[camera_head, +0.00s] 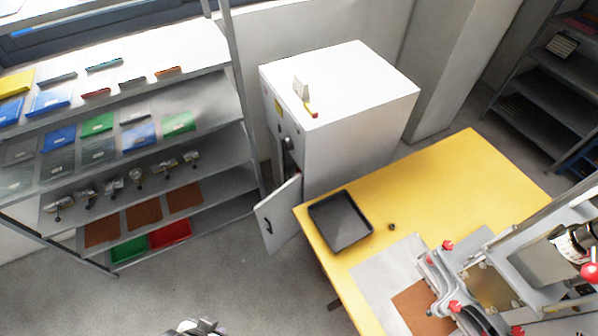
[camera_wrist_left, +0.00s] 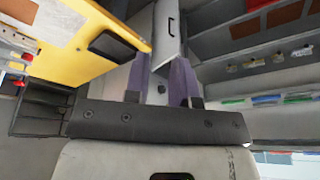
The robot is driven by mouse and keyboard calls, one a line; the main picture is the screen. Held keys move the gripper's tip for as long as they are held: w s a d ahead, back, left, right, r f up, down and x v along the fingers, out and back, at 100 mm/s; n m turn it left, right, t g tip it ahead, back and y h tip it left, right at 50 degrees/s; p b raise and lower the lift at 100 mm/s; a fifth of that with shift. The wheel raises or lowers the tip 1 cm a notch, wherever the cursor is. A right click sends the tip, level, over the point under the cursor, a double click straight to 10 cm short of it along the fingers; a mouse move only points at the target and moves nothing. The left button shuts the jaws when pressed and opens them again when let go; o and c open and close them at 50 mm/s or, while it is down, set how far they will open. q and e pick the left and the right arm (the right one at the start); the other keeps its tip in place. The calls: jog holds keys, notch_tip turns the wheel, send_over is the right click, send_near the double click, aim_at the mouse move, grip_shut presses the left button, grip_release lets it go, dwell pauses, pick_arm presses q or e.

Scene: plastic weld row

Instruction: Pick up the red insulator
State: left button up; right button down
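I cannot tell for certain which thing is the red insulator. A larger red tray or sheet (camera_head: 170,233) lies on the bottom shelf. My left gripper (camera_wrist_left: 162,78) shows in the left wrist view with its two purple-grey fingers apart and nothing between them. It is away from the shelves and the table. My right gripper is not in view.
The white cabinet (camera_head: 350,120) has its low door (camera_head: 279,214) swung open. A yellow table (camera_head: 450,175) carries a black tray (camera_head: 340,220) and a machine with red knobs (camera_head: 450,285). The shelf rack (camera_head: 215,165) stands left. Floor (camera_head: 225,285) between is clear.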

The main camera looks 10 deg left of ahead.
pick_arm(q)
jog(key=shift+o, duration=0.3)
jog(key=o, duration=0.8)
jog(key=shift+a, duration=0.1)
jog(key=shift+o, duration=0.2)
jog(key=shift+w, duration=0.1)
